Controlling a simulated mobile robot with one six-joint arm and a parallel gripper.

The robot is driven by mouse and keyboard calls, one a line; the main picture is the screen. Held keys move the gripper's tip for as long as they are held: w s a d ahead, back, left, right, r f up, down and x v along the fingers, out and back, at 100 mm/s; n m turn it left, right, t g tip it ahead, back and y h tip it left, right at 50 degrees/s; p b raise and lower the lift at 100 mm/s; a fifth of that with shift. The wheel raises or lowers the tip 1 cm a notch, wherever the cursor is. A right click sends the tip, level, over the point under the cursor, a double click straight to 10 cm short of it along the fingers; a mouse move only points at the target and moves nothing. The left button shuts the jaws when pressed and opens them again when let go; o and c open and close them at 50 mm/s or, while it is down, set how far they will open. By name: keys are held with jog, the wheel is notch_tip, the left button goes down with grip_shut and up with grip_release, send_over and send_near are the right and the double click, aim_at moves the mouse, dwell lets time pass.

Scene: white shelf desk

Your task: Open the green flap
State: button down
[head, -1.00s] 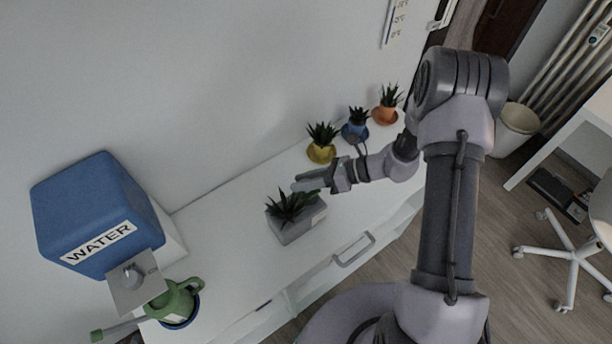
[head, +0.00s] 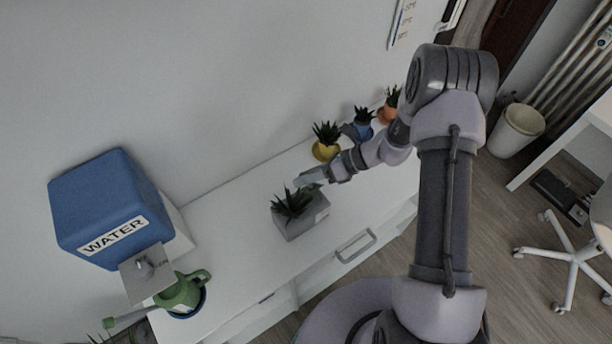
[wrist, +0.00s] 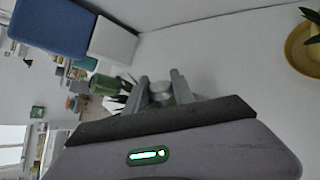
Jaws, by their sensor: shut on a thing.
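I cannot make out a green flap in either view. My gripper (head: 312,179) is just above and behind the plant in the grey planter (head: 303,222) on the white desk. In the wrist view, my gripper (wrist: 165,88) is shut on a small pale grey round thing (wrist: 160,91); what it is I cannot tell. Green shows on the watering can (head: 183,291), which stands below the tap of the blue water tank (head: 110,205). A green shape (wrist: 103,85), perhaps the same can, also appears in the wrist view.
A yellow pot (head: 326,152), a blue pot (head: 360,131) and an orange pot (head: 386,114) with plants stand along the wall, close to my arm. The desk top (head: 240,225) is clear between tank and planter. A drawer handle (head: 356,246) juts from the front.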

jog(key=c, duration=1.1)
grip_release()
jog(key=shift+o, duration=0.2)
jog(key=p+v, duration=0.2)
jog(key=v, duration=1.5)
jog(key=shift+d+p, duration=0.15)
jog(key=shift+p, duration=0.25)
jog(key=shift+r, duration=0.1)
jog(key=s+a+r+n+h+b, duration=0.2)
jog(key=s+r+n+h+b, duration=0.15)
jog(key=r+n, duration=0.35)
jog(key=s+a+r+n+t+h+b, duration=0.1)
jog(key=s+r+n+t+h+b, duration=0.2)
jog(key=s+n, duration=0.4)
jog(key=s+a+r+n+t+h+b, duration=0.1)
jog(key=s+r+n+t+h+b, duration=0.2)
jog(key=s, duration=0.7)
jog(key=n+b, duration=0.2)
jog(key=n, duration=0.2)
jog(key=shift+a+n+b, duration=0.3)
jog(key=shift+a, duration=0.05)
